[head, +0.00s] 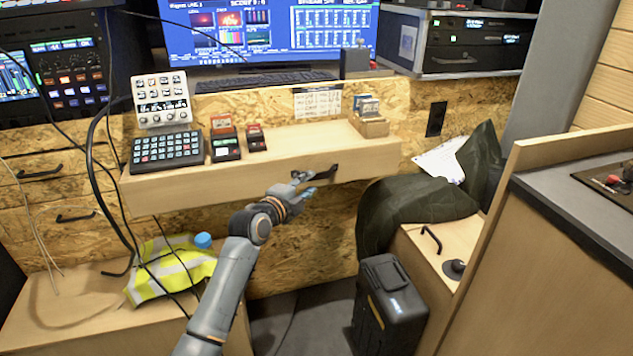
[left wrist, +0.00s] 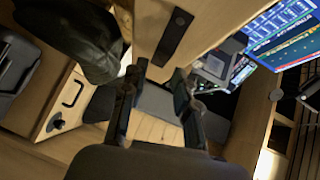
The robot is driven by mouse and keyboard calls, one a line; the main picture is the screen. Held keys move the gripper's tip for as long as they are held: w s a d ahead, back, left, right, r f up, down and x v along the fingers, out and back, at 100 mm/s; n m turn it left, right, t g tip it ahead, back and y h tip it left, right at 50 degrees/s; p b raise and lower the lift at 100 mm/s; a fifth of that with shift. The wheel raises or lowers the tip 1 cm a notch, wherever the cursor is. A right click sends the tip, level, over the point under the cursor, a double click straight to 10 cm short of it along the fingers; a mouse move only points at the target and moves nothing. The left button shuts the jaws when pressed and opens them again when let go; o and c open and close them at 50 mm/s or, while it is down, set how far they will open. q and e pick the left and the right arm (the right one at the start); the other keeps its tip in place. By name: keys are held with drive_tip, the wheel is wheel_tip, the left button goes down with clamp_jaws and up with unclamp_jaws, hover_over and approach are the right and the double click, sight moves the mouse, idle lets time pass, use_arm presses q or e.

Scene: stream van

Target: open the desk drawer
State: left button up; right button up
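The desk drawer has a pale wood front (head: 230,188) below the desk top, with no clear gap showing around it. Its dark bar handle (head: 322,172) sits toward the right part of the front. My left gripper (head: 303,183) is just in front of the drawer, beside the handle's left end. In the left wrist view, my left gripper's two fingers (left wrist: 159,72) stand apart with nothing between them. A dark handle (left wrist: 173,38) on pale wood shows just beyond the fingertips. Contact with the handle cannot be made out. My right gripper is in neither view.
A keypad (head: 166,150), a mixer (head: 161,100) and small card holders (head: 368,121) stand on the desk. A dark green jacket (head: 415,203) drapes right of the drawer. A black case (head: 390,305) stands on the floor. A yellow vest (head: 170,272) lies on the lower left bench. Cables hang at left.

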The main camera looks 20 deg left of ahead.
use_arm(q)
drive_tip(key=shift+b+x, duration=0.4)
drive_tip(key=shift+x, duration=1.95)
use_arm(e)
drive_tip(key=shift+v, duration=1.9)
use_arm(q)
drive_tip(key=shift+c, duration=0.4)
clamp_jaws()
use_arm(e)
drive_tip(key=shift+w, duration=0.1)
